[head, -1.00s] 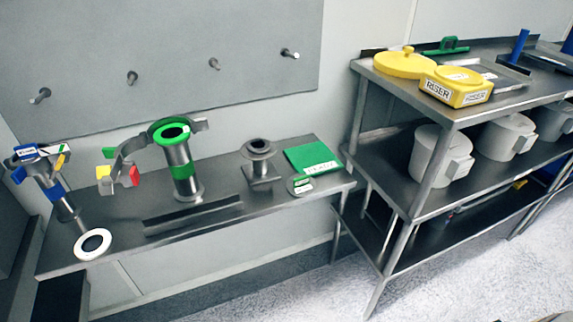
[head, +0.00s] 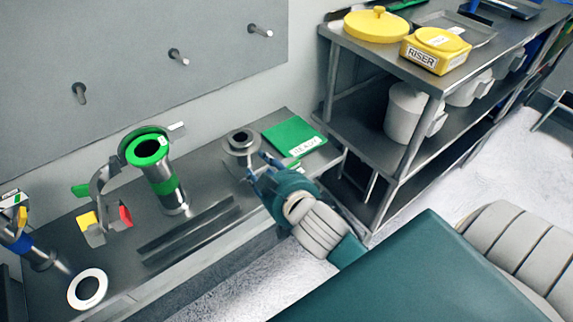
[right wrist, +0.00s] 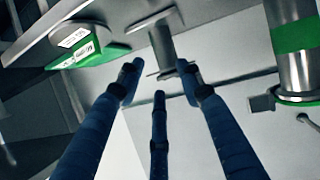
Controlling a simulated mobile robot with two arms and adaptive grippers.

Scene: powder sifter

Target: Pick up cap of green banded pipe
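The green banded pipe (head: 162,178) stands upright on the bench with a green ring at its top; part of it shows in the right wrist view (right wrist: 297,65). A small grey disc-shaped cap with a green and white label (right wrist: 72,36) appears at the upper left of the right wrist view. In the head view it is mostly hidden behind my right gripper. My right gripper (head: 260,172) is over the bench's front edge, beside a short flanged metal piece (head: 241,143). My left gripper is not in view.
A green labelled sheet (head: 294,138) lies at the bench's right end. A clamp with coloured tabs (head: 103,205) stands beside the pipe. A white ring (head: 87,289) lies near a blue banded pipe (head: 28,246). A shelf rack (head: 400,68) stands close on the right.

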